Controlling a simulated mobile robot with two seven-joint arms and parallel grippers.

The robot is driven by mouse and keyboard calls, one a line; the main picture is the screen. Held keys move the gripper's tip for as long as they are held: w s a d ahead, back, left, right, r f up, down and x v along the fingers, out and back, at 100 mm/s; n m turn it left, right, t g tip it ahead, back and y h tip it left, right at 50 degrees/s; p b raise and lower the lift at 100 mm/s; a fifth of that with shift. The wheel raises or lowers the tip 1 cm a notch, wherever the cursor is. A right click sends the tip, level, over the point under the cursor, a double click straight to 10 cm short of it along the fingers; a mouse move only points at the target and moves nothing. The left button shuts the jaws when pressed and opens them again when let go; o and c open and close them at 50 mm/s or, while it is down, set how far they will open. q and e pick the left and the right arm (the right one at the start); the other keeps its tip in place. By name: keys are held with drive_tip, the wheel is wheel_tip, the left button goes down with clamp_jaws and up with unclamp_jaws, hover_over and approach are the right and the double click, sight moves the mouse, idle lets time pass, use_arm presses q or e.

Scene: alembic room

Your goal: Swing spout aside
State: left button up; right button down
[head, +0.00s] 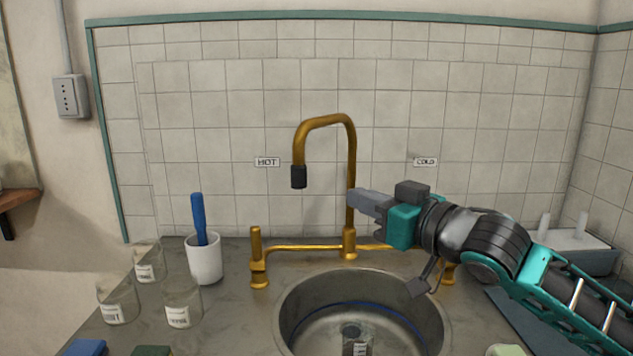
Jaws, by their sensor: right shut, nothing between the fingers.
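The brass spout (353,170) rises behind the sink and arches to the left. Its dark nozzle (298,177) hangs above and behind the sink's left part. My right gripper (356,198) is shut and empty, with its fingertips at the right side of the spout's upright. I cannot tell whether they touch it. The round steel sink (290,300) lies in front, with a labelled glass (357,346) inside it. The left tap handle (256,256) stands clear, while my right arm partly hides the right one (448,273). My left gripper is not in view.
A white cup (205,260) holding a blue-handled tool (198,215) stands left of the sink. A tray with pale bottles (570,245) sits at the right. The tiled wall (230,110) is close behind the spout.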

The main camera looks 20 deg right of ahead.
sight(296, 178)
drive_tip(key=p+x, duration=0.1)
drive_tip(key=x, duration=1.1)
drive_tip(key=shift+w+a+r+p, duration=0.2)
drive_tip(key=shift+w+a+p, duration=0.4)
drive_tip(key=shift+a+p, duration=0.2)
drive_tip(key=shift+w+a+f, duration=0.2)
drive_tip(key=shift+w, duration=0.05)
